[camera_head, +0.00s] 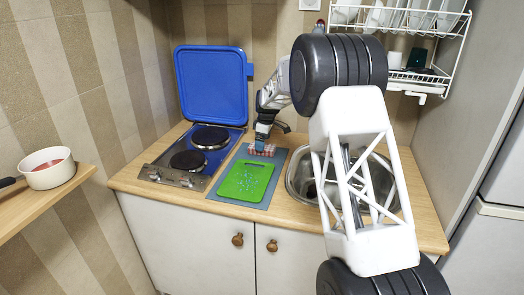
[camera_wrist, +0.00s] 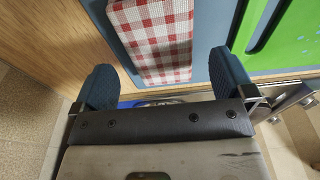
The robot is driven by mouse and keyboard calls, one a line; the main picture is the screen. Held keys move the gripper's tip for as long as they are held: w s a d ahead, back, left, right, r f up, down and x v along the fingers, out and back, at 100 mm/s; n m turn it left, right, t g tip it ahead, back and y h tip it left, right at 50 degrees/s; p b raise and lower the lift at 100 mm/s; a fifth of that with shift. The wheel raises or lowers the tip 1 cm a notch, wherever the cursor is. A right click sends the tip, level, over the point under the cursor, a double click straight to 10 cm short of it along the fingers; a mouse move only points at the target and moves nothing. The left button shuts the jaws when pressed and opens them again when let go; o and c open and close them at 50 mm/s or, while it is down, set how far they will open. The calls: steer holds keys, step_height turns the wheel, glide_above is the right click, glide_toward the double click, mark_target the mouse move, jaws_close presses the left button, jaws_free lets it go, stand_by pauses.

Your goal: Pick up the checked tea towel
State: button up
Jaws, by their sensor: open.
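The red-and-white checked tea towel (camera_head: 268,153) lies folded on a blue-grey mat (camera_head: 226,196), behind the green cutting board (camera_head: 246,181). In the wrist view the towel (camera_wrist: 155,30) runs up from between my fingers as a long folded strip. My gripper (camera_head: 262,143) is over the towel's spot at the back of the worktop and partly hides it. In the wrist view my gripper (camera_wrist: 163,65) is open, with one blue finger to each side of the towel. A gap shows beside each finger, and nothing is held. I cannot tell the exact height of the fingertips.
The hob (camera_head: 190,158) with two dark plates is left of the mat, its blue lid (camera_head: 213,85) raised. The sink (camera_head: 300,180) is to the right, partly behind my arm. A dish rack (camera_head: 425,80) hangs upper right. A pan (camera_head: 48,168) stands on the left shelf.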

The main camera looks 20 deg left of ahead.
steer(key=shift+a+f, duration=0.2)
steer(key=shift+f, duration=1.5)
steer(key=c, duration=1)
